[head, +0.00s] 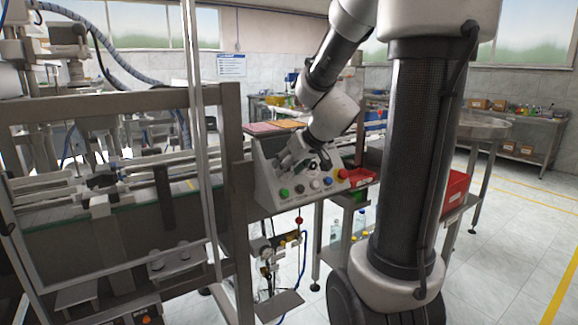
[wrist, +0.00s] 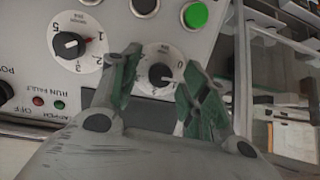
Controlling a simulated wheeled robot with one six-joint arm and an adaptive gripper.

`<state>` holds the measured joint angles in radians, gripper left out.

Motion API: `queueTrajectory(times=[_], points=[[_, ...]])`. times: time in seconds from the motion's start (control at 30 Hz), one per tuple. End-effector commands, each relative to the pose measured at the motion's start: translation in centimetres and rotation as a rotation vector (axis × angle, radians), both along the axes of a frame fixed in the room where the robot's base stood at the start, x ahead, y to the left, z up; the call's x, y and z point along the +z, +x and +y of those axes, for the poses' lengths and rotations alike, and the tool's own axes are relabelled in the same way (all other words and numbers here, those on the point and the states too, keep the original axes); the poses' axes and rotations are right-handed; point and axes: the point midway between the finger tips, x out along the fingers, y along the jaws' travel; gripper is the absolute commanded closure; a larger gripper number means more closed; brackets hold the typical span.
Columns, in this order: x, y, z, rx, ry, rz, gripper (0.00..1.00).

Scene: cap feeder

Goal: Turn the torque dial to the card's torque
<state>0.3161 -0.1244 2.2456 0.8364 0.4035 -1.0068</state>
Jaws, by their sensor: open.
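A grey control panel (head: 262,180) stands at mid-picture in the head view. In the wrist view it shows two dials with black knobs on white round scales. One dial (wrist: 159,74) lies between the fingers of my gripper (wrist: 160,86); its knob has a white mark. The other dial (wrist: 70,45), to the left, has a red mark. Which one is the torque dial I cannot read. My gripper is open, its fingers to either side of the white-marked knob; I cannot tell whether they touch it. I cannot make out a card with a torque value.
A green button (wrist: 195,15) and dark buttons sit above the dials. The machine frame (head: 233,200) stands close on the left. Floor at right is clear.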

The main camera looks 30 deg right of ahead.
Motion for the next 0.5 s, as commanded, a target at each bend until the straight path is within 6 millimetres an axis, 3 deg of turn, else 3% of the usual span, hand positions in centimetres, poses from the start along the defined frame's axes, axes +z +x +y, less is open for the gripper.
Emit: queueTrajectory(times=[0.03,0.3,0.5], points=[[0.01,-0.01,0.0,0.0,0.0,0.0,0.55],[0.01,-0.03,0.01,0.0,0.0,0.0,1.0],[0.02,-0.04,0.0,-0.004,0.006,0.0,1.0]])
